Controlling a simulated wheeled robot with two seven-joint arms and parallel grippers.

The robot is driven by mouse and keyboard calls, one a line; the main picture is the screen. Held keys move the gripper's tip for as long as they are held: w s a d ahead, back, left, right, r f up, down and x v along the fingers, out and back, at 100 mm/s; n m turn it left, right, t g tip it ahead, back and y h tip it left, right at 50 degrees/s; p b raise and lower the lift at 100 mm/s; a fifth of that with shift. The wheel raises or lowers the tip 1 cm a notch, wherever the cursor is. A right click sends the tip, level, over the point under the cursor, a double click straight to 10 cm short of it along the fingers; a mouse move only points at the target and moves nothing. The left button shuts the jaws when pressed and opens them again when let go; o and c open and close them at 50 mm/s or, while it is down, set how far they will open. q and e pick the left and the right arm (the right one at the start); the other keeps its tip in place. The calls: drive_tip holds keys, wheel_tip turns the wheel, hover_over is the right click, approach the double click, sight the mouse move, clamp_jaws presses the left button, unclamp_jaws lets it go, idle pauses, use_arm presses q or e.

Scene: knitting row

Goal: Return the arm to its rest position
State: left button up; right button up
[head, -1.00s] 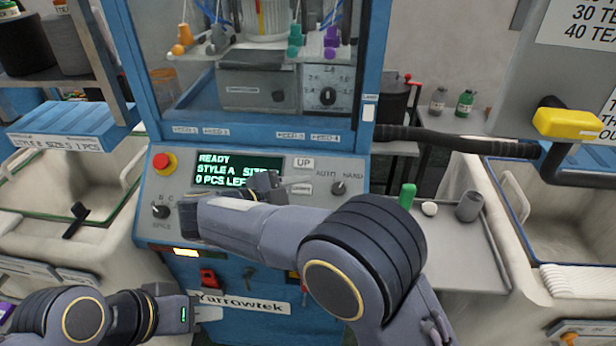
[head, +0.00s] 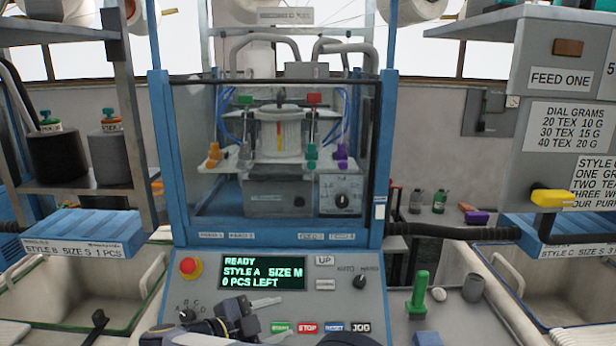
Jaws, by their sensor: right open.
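My right gripper (head: 272,312) shows at the bottom of the head view, in front of the lower part of the control panel (head: 310,262). Its two fingers point right and stand apart, with nothing between them. Part of my right arm shows below and left of it, cut off by the lower edge. The gripper overlaps the panel's button row in the picture; I cannot tell how far it is from the buttons. My left gripper is out of view.
The blue-framed knitting machine (head: 382,150) stands behind the panel. Its display (head: 250,273) reads READY, STYLE A, SIZE M, 0 PCS LEFT. A red stop knob (head: 190,267) sticks out at left. A side tray (head: 455,315) holds a green peg (head: 418,292) and a grey cup (head: 473,288). Bins flank both sides.

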drive_tip(key=w+d+r+n+t+y, duration=0.2)
drive_tip(key=w+d+r+t+y, duration=0.3)
drive_tip(key=w+d+r, duration=0.5)
drive_tip(key=s+d+r+n+t+y, duration=0.1)
drive_tip(key=s+d+r+n+y, duration=0.15)
drive_tip(key=d+n+y, duration=0.2)
drive_tip(key=s+d+r+n+y, duration=0.2)
drive_tip(key=d+r+n+y, duration=0.1)
drive_tip(key=d+y, duration=0.2)
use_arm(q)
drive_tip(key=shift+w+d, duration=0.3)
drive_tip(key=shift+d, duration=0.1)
use_arm(e)
drive_tip(key=s+d+f+n+g, duration=0.2)
drive_tip(key=s+f, duration=0.4)
drive_tip(key=s, duration=0.4)
drive_tip(key=s+d+f+n+g, duration=0.2)
drive_tip(key=s+d+f+g, duration=0.1)
drive_tip(key=s+f, duration=0.4)
drive_tip(key=s+d+f+n+g, duration=0.2)
drive_tip(key=s+f+g, duration=0.3)
drive_tip(key=s, duration=0.8)
drive_tip(key=shift+s+d+f+n, duration=0.3)
drive_tip(key=shift+d+f+n, duration=0.05)
drive_tip(key=shift+d+f, duration=0.45)
drive_tip(key=shift+r, duration=0.1)
drive_tip(key=shift+c, duration=0.3)
